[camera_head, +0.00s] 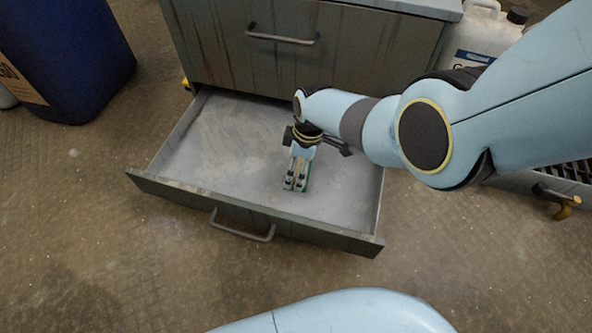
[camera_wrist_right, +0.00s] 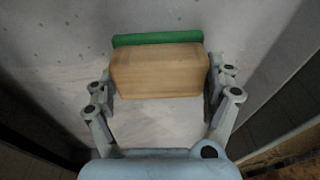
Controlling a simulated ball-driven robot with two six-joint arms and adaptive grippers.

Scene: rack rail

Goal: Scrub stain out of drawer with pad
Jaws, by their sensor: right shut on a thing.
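The drawer (camera_head: 232,123) is pulled out of a grey-brown cabinet (camera_head: 205,50), and its pale grey inside faces up. My right gripper (camera_head: 296,183) reaches down into the drawer, right of its middle. It is shut on a pad (camera_wrist_right: 160,72) with a tan block body and a green layer on its far side. In the head view only a little green of the pad (camera_head: 306,186) shows beside the fingers. The pad is at or close above the drawer floor; contact cannot be told. No distinct stain can be made out. My left gripper is not in view.
The drawer's front panel (camera_head: 185,197) with its handle (camera_head: 243,232) and its side walls bound the space. A blue barrel (camera_head: 65,55) stands at the left. A white jug (camera_head: 487,35) stands at the upper right. Floor in front is clear.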

